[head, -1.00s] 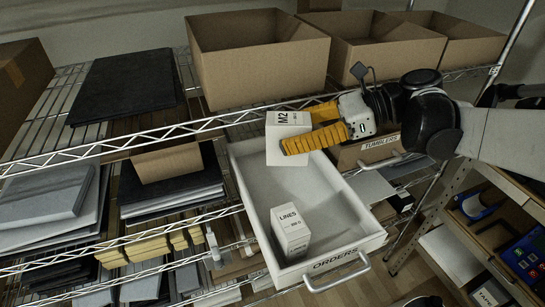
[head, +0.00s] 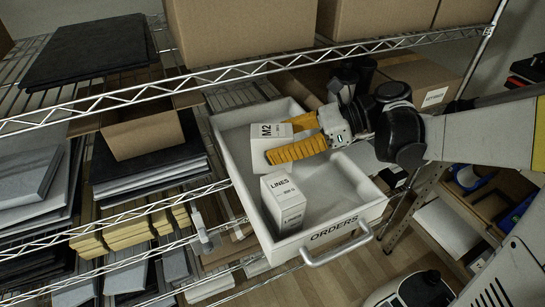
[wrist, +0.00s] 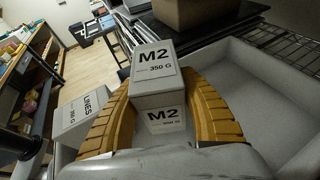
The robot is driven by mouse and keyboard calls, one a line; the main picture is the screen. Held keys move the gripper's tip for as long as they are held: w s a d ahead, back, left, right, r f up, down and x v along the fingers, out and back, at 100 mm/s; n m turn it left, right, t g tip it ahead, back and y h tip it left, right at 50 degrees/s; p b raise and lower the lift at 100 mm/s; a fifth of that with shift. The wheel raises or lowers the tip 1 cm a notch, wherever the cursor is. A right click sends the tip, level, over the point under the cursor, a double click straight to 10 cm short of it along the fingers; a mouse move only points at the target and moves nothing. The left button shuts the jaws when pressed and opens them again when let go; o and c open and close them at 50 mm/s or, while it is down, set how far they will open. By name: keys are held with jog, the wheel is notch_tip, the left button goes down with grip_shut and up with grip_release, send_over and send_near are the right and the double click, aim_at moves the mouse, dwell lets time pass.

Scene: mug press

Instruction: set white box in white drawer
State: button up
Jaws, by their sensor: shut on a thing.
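The white box marked M2 (head: 268,143) is between the yellow fingers of my gripper (head: 287,141), which is shut on it. It also fills the middle of the wrist view (wrist: 154,62). The white drawer (head: 357,219), labelled ORDERS, is pulled open. The M2 box is at the drawer's rear half, low within its walls; I cannot tell whether it touches the drawer floor. A second white box, marked LINES (head: 284,203), stands upright in the drawer's front half, apart from the M2 box. It shows at the left of the wrist view (wrist: 84,117).
A wire shelf edge (head: 260,68) with large cardboard boxes (head: 240,30) runs above the drawer's rear. Stacked dark and grey packs (head: 150,165) lie to the left. The drawer floor right of the LINES box (head: 325,185) is bare.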

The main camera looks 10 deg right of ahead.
jog(key=shift+f+b, duration=0.8)
jog(key=shift+f, duration=1.15)
jog(key=shift+f, duration=0.2)
jog(key=o, duration=1.4)
jog(key=shift+c, duration=0.2)
jog(key=shift+r, duration=0.1)
jog(key=shift+r, duration=0.15)
jog(key=shift+d+r, duration=0.15)
jog(key=shift+d, duration=0.2)
jog(key=p+v, duration=0.4)
jog(key=v, duration=0.7)
